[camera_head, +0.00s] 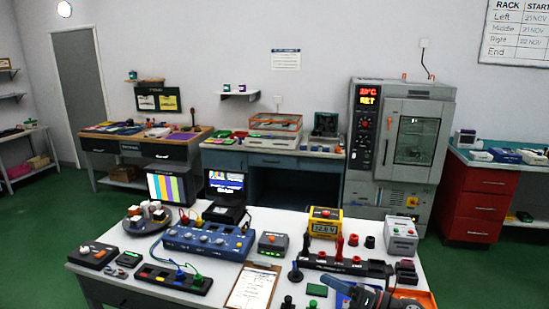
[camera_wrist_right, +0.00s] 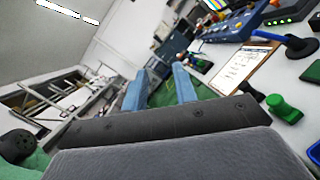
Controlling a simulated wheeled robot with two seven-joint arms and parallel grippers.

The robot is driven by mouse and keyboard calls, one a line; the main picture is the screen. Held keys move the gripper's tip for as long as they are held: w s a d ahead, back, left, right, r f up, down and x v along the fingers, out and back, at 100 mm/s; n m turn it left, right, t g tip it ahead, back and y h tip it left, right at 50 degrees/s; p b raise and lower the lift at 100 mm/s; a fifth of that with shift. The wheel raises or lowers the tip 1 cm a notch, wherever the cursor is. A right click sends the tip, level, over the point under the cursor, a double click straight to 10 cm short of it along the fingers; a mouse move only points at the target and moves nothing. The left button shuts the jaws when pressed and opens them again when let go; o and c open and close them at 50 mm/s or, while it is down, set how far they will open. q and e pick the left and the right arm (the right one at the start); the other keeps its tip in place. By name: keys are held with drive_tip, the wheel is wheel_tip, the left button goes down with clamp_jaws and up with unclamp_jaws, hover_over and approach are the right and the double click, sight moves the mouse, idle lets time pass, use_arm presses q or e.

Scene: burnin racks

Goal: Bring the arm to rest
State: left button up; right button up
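My right gripper (camera_head: 345,292) shows at the bottom right of the head view, by the front part of the white bench (camera_head: 130,238). In the right wrist view, the two blue-grey fingers of this gripper (camera_wrist_right: 162,78) stand apart with nothing between them. A clipboard (camera_wrist_right: 245,66) lies on the bench to the right of the fingers. The same clipboard shows in the head view, left of my right gripper. My left gripper is in neither view.
The bench holds a blue instrument box (camera_head: 208,241), a yellow meter (camera_head: 325,222), a black strip with red posts (camera_head: 340,263) and a grey box (camera_head: 402,236). Green and black plungers (camera_wrist_right: 285,108) stand near the gripper. A tall oven (camera_head: 400,140) stands behind.

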drive_tip(key=s+d+f+m+t+h, duration=0.4)
drive_tip(key=m+h, duration=0.5)
drive_tip(key=m, duration=0.6)
drive_tip(key=s+d+f+m+t+h, duration=0.25)
drive_tip(key=d+f+m+h, duration=0.5)
drive_tip(key=m, duration=0.75)
drive_tip(key=s+a+f+m+g, duration=0.2)
drive_tip(key=s+f+m+g, duration=0.2)
drive_tip(key=s+f+g, duration=0.55)
drive_tip(key=s+a+f+m+g, duration=0.3)
drive_tip(key=s+f+m+g, duration=0.15)
drive_tip(key=s, duration=1.05)
drive_tip(key=s+f+x, duration=0.1)
drive_tip(key=s+x, duration=0.2)
drive_tip(key=x, duration=2)
drive_tip(key=s+f, duration=0.3)
drive_tip(key=f, duration=0.6)
drive_tip(key=s+a+f+g, duration=0.1)
drive_tip(key=s+f, duration=0.2)
drive_tip(key=f, duration=0.7)
drive_tip(key=shift+s, duration=0.4)
drive_tip(key=shift+a+f+n, duration=0.1)
drive_tip(key=shift+n, duration=0.15)
